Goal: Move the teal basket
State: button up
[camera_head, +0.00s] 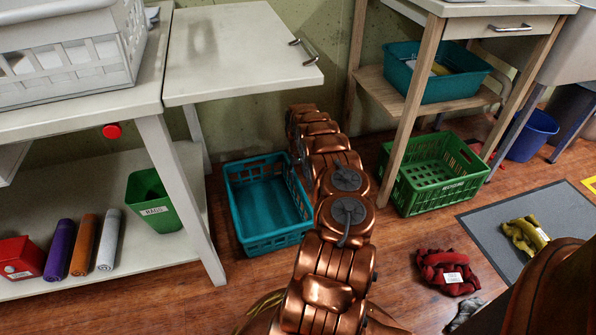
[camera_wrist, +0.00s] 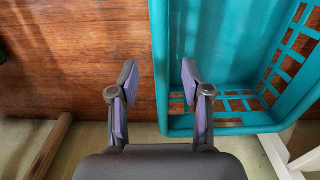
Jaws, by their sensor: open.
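The teal basket (camera_head: 268,241) is empty and sits upright on the wooden floor, left of my arm, in the head view. Part of its right side is close to or behind the arm. In the wrist view the teal basket (camera_wrist: 240,125) fills the right side, with slotted walls. My gripper (camera_wrist: 158,75) is open and empty. Its left finger is over the floor and its right finger over the basket's inside, with the basket's left wall between them in the picture. I cannot tell whether the fingers touch the wall. The gripper is hidden in the head view.
A white workbench (camera_head: 185,195) with a lower shelf stands left of the basket. A wooden-legged table (camera_head: 402,130) stands right, with a teal bin (camera_head: 436,83) on its shelf and a green crate (camera_head: 437,185) below. Red cloth (camera_head: 447,271) and a grey mat (camera_head: 560,222) lie right.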

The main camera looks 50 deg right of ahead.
aim_at(298, 182)
jog(key=shift+f+b, duration=0.95)
jog(key=shift+f, duration=1.85)
jog(key=shift+c, duration=0.4)
grip_shut()
